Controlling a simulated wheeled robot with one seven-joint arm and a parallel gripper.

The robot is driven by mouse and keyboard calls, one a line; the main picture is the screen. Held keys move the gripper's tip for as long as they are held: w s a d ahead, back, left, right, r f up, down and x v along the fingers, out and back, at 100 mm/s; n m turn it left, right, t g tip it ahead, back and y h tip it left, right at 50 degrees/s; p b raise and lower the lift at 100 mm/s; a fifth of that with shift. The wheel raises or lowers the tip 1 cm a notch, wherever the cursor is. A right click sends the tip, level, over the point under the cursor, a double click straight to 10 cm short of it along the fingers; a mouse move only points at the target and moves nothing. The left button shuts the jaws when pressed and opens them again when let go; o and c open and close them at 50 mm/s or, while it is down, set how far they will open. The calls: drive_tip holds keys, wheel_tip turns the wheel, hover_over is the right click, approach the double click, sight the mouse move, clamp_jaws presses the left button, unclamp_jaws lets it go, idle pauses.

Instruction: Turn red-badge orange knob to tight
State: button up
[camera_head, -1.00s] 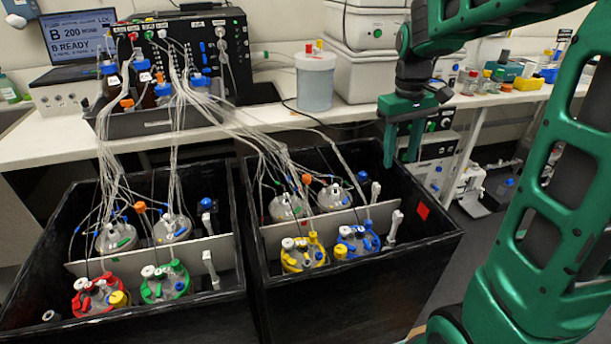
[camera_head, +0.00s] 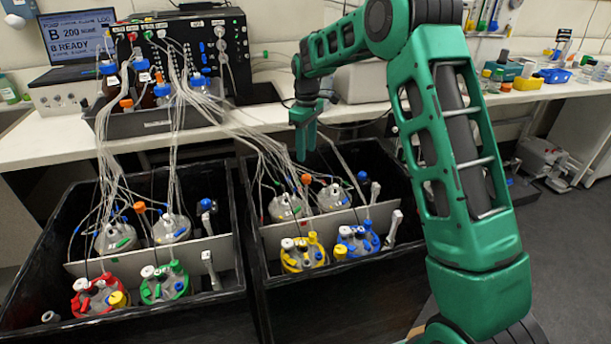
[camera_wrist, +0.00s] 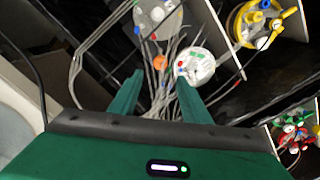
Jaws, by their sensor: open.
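Two orange knobs show in the head view. One orange knob (camera_head: 306,179) is in the right black box, among tubes between two clear-lidded vessels. The other orange knob (camera_head: 140,207) is in the left box. My gripper (camera_head: 305,155) points down above the right box's knob, open and empty. In the wrist view, an orange knob (camera_wrist: 159,62) shows beyond and between the open fingertips of my gripper (camera_wrist: 160,80), apart from them. I cannot make out a red badge on either knob. The red patch seen earlier on the right box's wall is hidden behind my arm.
Thin tubes (camera_head: 262,150) run from the bench controller into both boxes, close to my gripper. A yellow-collared vessel (camera_head: 303,254) and a blue-collared vessel (camera_head: 358,241) stand in front of the divider. The right box (camera_head: 330,290) has high black walls.

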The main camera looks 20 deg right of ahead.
sight(306, 176)
wheel_tip(306, 176, down, 11)
drive_tip(key=shift+r, duration=0.2)
idle(0.3)
drive_tip(key=c, duration=1)
